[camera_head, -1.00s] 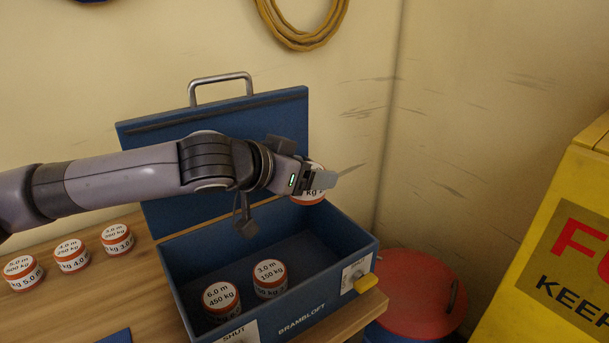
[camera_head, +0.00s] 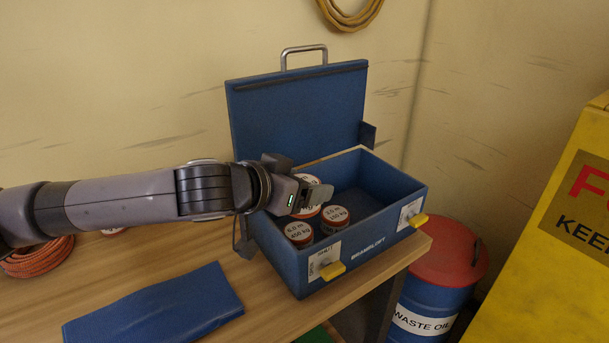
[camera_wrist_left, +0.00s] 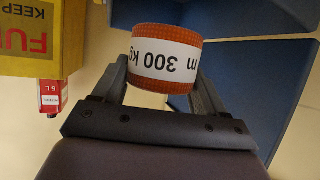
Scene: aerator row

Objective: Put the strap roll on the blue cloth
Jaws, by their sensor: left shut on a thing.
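My left gripper (camera_head: 312,195) is shut on an orange strap roll (camera_wrist_left: 166,60) with a white label reading "300 kg". In the head view the fingers and wrist hide most of this roll (camera_head: 308,212). It is over the left part of the open blue box (camera_head: 390,217). The blue cloth (camera_head: 155,305) lies flat on the wooden bench, left of the box and apart from the roll. My right gripper is not in view.
Two other rolls, one marked 450 kg (camera_head: 299,234) and one marked 150 kg (camera_head: 335,218), stand in the box. Its raised lid (camera_head: 300,115) is behind. An orange coiled rope (camera_head: 38,258) lies at left. A waste oil drum (camera_head: 435,290) stands right of the bench.

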